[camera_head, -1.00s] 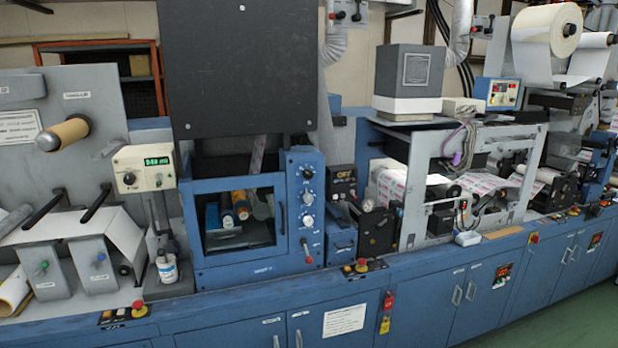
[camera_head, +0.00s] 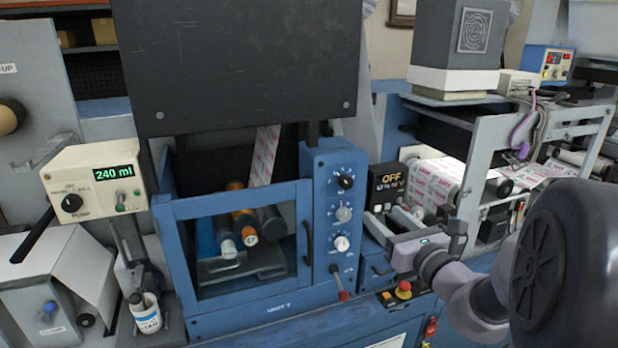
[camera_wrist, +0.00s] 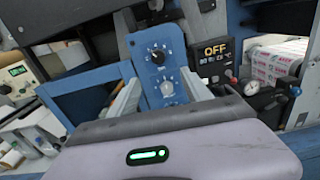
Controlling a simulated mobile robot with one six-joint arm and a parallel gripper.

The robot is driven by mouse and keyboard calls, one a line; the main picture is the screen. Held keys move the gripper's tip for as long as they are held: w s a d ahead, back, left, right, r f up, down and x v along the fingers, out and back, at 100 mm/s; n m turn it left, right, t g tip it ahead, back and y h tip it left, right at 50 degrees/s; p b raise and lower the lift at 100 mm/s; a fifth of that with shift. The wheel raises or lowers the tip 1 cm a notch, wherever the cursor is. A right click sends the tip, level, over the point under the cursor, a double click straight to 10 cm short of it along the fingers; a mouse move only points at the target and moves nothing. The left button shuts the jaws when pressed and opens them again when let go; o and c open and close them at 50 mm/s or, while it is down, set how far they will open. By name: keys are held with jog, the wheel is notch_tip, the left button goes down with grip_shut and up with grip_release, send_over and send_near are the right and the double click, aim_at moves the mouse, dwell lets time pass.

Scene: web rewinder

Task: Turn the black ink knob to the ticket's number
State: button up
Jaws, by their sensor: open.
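A black knob (camera_head: 345,182) with a ring of scale marks is at the top of the blue control panel (camera_head: 326,214). Its pointer setting is too small to read. A grey knob (camera_head: 343,214) and a white knob (camera_head: 341,243) sit below it. The wrist view shows the black knob (camera_wrist: 157,56) ahead, beyond the fingertips. My gripper (camera_head: 381,213) is open and empty, to the right of the panel in the head view and apart from the knob. Its two fingers (camera_wrist: 159,78) frame the panel in the wrist view. I cannot make out a ticket or its number.
A red-tipped lever (camera_head: 343,294) sticks out at the panel's foot. A box reading OFF (camera_head: 387,185) stands right of the panel. A cream box (camera_head: 105,185) at left reads 240 ml and has its own black knob. A red button (camera_head: 403,290) sits on the ledge.

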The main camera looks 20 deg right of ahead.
aim_at(348, 184)
jog(key=w, duration=1.1)
jog(key=w+a, duration=0.1)
jog(key=w, duration=0.4)
jog(key=shift+w, duration=0.25)
grip_shut()
